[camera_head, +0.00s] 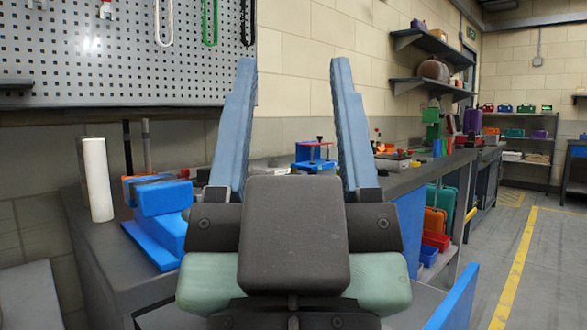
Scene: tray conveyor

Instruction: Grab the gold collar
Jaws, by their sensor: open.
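My gripper (293,64) fills the middle of the head camera view. Its two long blue fingers point up and stand wide apart, with nothing between them. I cannot make out a gold collar anywhere in this view. The gripper's dark body and fingers hide part of the workbench (92,240) behind them.
A white cylinder (97,180) stands at the bench's left end, beside a blue and orange piece of equipment (158,210). A pegboard (120,55) and shelves (432,88) are on the walls. Bins (435,240) sit under the bench. Open floor (550,240) lies to the right.

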